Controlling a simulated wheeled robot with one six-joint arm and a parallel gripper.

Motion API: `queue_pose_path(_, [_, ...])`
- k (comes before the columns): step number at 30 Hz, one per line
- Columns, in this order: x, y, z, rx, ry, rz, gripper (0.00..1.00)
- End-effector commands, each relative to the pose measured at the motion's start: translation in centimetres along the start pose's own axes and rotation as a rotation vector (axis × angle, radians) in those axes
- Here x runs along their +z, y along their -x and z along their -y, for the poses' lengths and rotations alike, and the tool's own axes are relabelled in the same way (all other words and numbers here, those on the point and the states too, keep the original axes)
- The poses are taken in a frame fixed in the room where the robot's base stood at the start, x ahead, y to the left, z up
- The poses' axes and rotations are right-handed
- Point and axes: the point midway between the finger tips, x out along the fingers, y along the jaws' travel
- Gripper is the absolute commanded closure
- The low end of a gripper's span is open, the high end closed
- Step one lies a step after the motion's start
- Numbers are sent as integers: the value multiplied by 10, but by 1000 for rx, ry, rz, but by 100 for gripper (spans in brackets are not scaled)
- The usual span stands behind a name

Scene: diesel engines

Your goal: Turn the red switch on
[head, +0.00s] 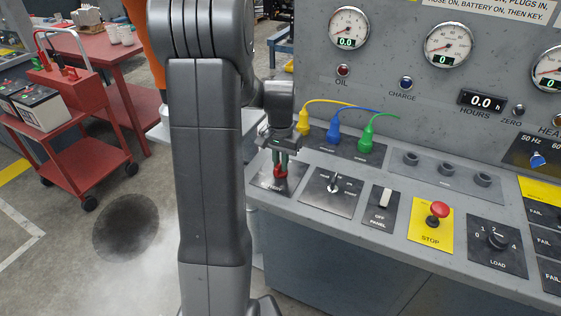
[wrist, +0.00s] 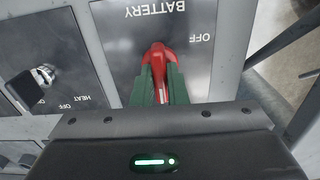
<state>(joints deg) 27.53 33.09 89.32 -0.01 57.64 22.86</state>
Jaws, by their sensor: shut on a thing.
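The red switch (head: 281,171) is a red handle on a dark plate marked BATTERY at the left end of the sloped panel. In the wrist view the red switch (wrist: 157,56) points away from my gripper, with the word OFF to its right. My gripper (head: 281,160) reaches down onto it from above. In the wrist view my gripper's green fingers (wrist: 159,83) are shut on the red handle, one on each side. The lower part of the handle between the fingers is partly hidden.
A heat key switch (head: 333,185) sits just right of the battery plate. Farther right are an OFF panel rocker (head: 385,197), a red stop button (head: 439,209) and a load knob (head: 497,241). Yellow, blue and green plugs (head: 333,131) stand behind. A red cart (head: 75,135) is at left.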

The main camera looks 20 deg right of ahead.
Motion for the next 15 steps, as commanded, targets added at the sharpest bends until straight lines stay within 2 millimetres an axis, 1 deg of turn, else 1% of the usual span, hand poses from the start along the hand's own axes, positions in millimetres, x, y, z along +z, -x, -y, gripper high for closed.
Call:
queue_pose_path(5, [-1,1,0,-1,-1,-4,100])
queue_pose_path(6, [-1,1,0,-2,-1,-4,83])
queue_pose_path(9, [-1,1,0,-1,-1,-3,65])
queue_pose_path(15, [0,1,0,-1,0,-2,65])
